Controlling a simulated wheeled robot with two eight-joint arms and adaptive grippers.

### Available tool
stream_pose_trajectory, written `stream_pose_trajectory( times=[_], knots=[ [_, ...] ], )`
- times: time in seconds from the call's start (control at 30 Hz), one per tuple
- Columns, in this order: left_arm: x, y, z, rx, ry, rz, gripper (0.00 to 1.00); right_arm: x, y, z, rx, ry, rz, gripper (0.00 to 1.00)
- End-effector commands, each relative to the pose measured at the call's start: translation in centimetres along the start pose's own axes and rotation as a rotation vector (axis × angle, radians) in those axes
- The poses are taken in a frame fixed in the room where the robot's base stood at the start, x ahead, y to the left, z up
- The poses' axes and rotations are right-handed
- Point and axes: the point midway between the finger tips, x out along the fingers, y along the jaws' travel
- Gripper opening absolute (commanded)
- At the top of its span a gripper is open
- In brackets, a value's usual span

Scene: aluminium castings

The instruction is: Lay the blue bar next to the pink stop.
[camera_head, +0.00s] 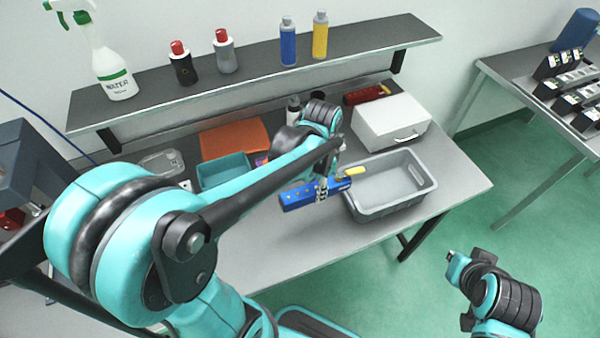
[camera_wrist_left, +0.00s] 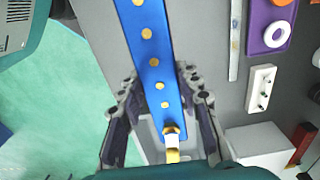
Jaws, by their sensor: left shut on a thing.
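The blue bar (camera_head: 300,196) is long, with a row of yellow dots along one face in the left wrist view (camera_wrist_left: 155,62). My left gripper (camera_head: 323,188) is shut on it, with one finger on each side in the left wrist view (camera_wrist_left: 165,108). The bar is held over the bench, beside the left end of the grey tray, apparently above the surface. I cannot make out the pink stop in either view; my left arm covers part of the bench. My right gripper (camera_head: 461,290) is at the lower right over the green floor, and its jaws are unclear.
The grey tray (camera_head: 427,193) stands at the right with a yellow piece (camera_head: 353,172) near its left end. A white box (camera_head: 391,122), a teal bin (camera_head: 225,170) and an orange bin (camera_head: 235,137) stand behind. The front bench (camera_head: 270,250) is clear.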

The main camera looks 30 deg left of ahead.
Motion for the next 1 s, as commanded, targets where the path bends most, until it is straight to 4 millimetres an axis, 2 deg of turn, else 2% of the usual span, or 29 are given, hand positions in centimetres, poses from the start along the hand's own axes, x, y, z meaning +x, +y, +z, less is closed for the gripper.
stream_pose_trajectory(
  times=[0.17,0.4,0.53,0.77,1.0],
  knots=[
    [1.9,-2.6,0.9,-0.007,0.000,0.000,0.00,0.8,0.0,0.6,0.000,0.000,0.000,0.00],
    [5.3,-8.1,2.7,-0.007,0.000,0.000,0.00,2.2,0.0,1.6,0.000,0.000,0.000,0.00],
    [6.5,-10.0,3.4,-0.003,0.000,0.000,0.00,2.6,0.0,1.9,0.000,0.000,0.000,0.00],
    [7.6,-11.0,3.7,0.000,0.000,0.000,0.00,2.9,0.0,2.1,0.000,0.000,0.000,0.00],
    [11.0,-11.0,3.7,0.000,0.000,0.000,0.00,4.1,0.0,2.9,0.000,0.000,0.000,0.00]
  ],
)
